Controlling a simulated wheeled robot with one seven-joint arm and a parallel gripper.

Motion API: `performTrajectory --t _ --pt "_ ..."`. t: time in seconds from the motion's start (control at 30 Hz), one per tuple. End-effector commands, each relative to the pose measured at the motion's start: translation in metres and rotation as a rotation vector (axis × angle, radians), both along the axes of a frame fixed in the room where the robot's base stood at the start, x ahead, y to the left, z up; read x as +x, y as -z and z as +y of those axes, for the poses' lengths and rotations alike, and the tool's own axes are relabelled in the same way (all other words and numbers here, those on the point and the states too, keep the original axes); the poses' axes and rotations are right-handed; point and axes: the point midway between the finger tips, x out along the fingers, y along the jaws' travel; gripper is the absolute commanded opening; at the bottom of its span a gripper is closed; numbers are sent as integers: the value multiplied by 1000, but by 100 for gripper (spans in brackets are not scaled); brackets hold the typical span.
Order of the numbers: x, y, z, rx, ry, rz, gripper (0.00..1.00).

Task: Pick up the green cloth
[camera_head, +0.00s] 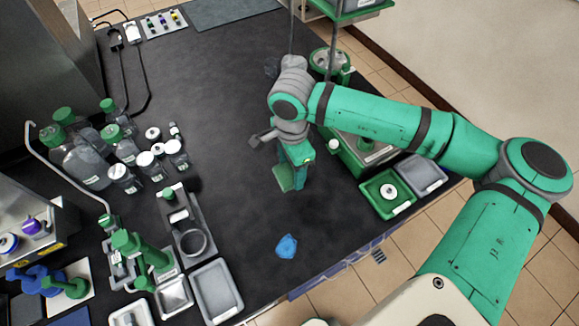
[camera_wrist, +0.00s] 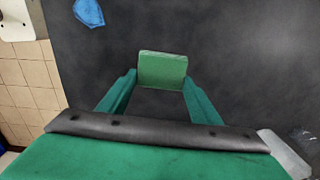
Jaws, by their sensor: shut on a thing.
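The green cloth (camera_wrist: 162,69) shows in the wrist view as a small, folded-looking, textured green block between the two finger ends. My gripper (camera_wrist: 161,82) is shut on it, with one finger at each side. In the head view my gripper (camera_head: 293,165) points down over the middle of the black bench, and the green cloth (camera_head: 283,179) shows at its lower end. I cannot tell whether the cloth touches the bench or hangs just above it. The finger contact is partly hidden in the head view.
A blue crumpled cloth (camera_head: 287,246) lies near the bench's front edge. Several green-capped bottles and jars (camera_head: 85,160) stand at the left. A green tray (camera_head: 388,194) and a grey tray (camera_head: 422,173) sit at the right. The middle of the bench (camera_head: 230,110) is clear.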

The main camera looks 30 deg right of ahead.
Motion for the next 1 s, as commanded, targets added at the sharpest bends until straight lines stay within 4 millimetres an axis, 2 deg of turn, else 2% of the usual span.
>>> performTrajectory --t 0.03,0.1,0.3,0.43,0.67,0.97,1.0 --pt "-9 -13 3 -4 -3 -2 37" --pt "-23 -26 9 -4 -3 -1 37" --pt "-63 -44 28 -2 -2 -1 37" --pt "-81 -52 36 -2 -1 0 37" --pt "-96 -59 43 0 1 0 37" --pt "-98 -60 44 0 0 0 37" --pt "-98 -60 44 0 0 0 53"
